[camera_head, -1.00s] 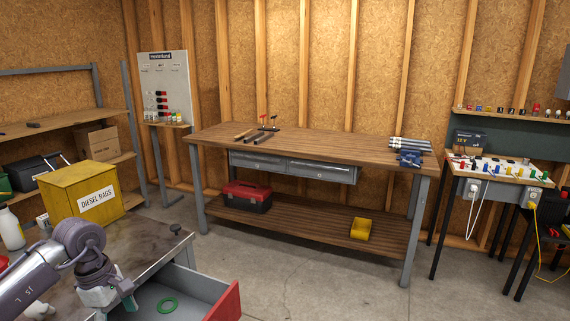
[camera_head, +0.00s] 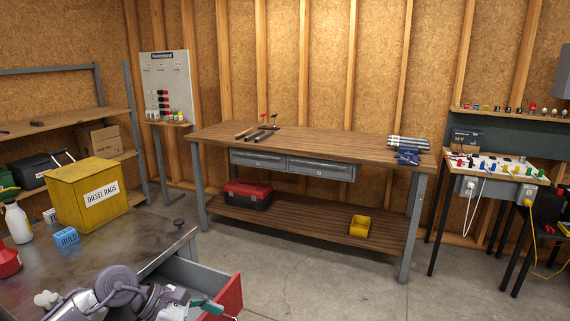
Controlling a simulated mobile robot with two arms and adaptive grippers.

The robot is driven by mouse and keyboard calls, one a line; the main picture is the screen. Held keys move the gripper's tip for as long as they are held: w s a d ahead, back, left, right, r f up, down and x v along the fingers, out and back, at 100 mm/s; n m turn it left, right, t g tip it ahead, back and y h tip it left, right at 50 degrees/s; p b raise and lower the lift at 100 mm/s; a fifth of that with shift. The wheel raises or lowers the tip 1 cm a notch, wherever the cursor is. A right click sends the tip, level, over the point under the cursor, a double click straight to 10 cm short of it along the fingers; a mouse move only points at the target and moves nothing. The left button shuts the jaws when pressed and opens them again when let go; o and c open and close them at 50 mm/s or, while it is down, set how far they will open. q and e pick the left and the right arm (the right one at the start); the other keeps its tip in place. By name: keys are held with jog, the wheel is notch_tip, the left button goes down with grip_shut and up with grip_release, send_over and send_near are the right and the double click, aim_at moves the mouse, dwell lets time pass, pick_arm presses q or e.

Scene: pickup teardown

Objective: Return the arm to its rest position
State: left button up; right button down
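My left arm comes in low at the bottom left of the head view, folded over the near metal table (camera_head: 130,235). My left gripper (camera_head: 205,308) is low over the open drawer (camera_head: 195,272) with the red front. Its fingers are small and partly cut off by the bottom edge, so I cannot tell if they are open or shut. My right arm and gripper are not in view.
A yellow DIESEL RAGS box (camera_head: 85,195), a blue bulb box (camera_head: 66,238), a white bottle (camera_head: 18,222) and a red container (camera_head: 8,262) stand on the near table. A wooden workbench (camera_head: 320,147) stands beyond. The concrete floor (camera_head: 310,275) between is clear.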

pick_arm(q)
jog(key=s+d+r+n+t+h, duration=0.1)
jog(key=d+r+n+t+h, duration=0.1)
jog(key=d+r+n+h, duration=0.5)
notch_tip(320, 180, up, 5)
jog(key=n+t+y, duration=0.1)
jog(key=n+t, duration=1.1)
jog(key=n, duration=0.1)
jog(key=s+a+f+n+y, duration=0.3)
jog(key=a+f+n+y, duration=1.2)
jog(key=n, duration=0.8)
jog(key=s+d+f+n+g, duration=0.1)
jog(key=s+f+n+g, duration=0.45)
jog(key=s, duration=0.55)
jog(key=s+d+f+n+g, duration=0.1)
jog(key=s+f+n+g, duration=0.2)
jog(key=s+f+g, duration=0.7)
notch_tip(320, 180, down, 25)
jog(key=s+t+b, duration=0.2)
jog(key=s, duration=0.1)
jog(key=s+a+f+m+g+b, duration=0.1)
jog(key=s+a+f, duration=0.2)
jog(key=s+f, duration=1.3)
notch_tip(320, 180, down, 2)
jog(key=shift+s+f+y+b, duration=0.25)
jog(key=shift+y+b, duration=0.05)
jog(key=shift+b, duration=0.05)
